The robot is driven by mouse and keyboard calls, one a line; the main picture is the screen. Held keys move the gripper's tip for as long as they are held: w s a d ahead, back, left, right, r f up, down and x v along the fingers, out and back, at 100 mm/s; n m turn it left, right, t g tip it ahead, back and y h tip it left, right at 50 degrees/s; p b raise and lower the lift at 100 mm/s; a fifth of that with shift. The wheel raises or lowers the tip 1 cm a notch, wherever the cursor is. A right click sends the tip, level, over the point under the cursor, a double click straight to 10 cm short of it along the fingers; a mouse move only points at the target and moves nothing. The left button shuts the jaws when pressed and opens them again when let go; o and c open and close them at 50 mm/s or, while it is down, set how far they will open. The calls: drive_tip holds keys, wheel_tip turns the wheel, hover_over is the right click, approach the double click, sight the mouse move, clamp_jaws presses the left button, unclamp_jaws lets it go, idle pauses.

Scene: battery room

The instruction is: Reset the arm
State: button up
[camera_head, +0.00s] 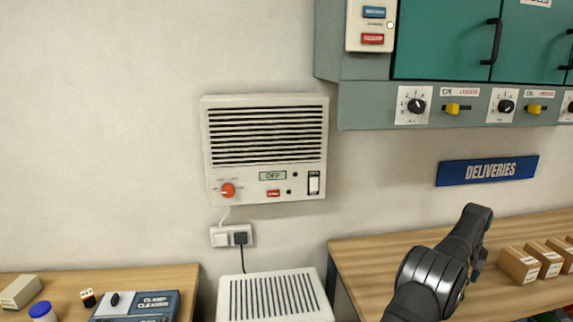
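My black arm rises from the bottom right of the head view, in front of the wooden bench at the right. It bends at a large round joint and reaches up to a dark upper end. A small dark part that looks like my gripper (479,261) shows beside the arm, above the bench. Its fingers are too small and dark to make out, so I cannot tell whether it is open. I see nothing held.
Small cardboard boxes (519,265) stand on the right bench (378,262), close to my arm. A teal cabinet (440,40) with knobs and yellow switches hangs above. A wall unit (266,185) reads OFF. A clamp cleanser device (137,305) sits on the left bench.

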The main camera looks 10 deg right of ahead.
drive_tip(key=s+d+r, duration=0.1)
drive_tip(key=s+r, duration=0.6)
drive_tip(key=s, duration=0.5)
drive_tip(key=w+a+f, duration=0.3)
drive_tip(key=w+a, duration=1.5)
drive_tip(key=a, duration=0.4)
drive_tip(key=shift+n, duration=0.9)
drive_tip(key=w+a+f, duration=0.1)
drive_tip(key=a, duration=0.9)
drive_tip(key=w+a+f, duration=0.2)
drive_tip(key=a, duration=0.9)
drive_tip(key=w+a+f, duration=0.1)
drive_tip(key=a, duration=0.9)
drive_tip(key=shift+w+a+f, duration=0.15)
drive_tip(key=shift+w+a, duration=0.05)
drive_tip(key=shift+w, duration=0.05)
drive_tip(key=o, duration=0.3)
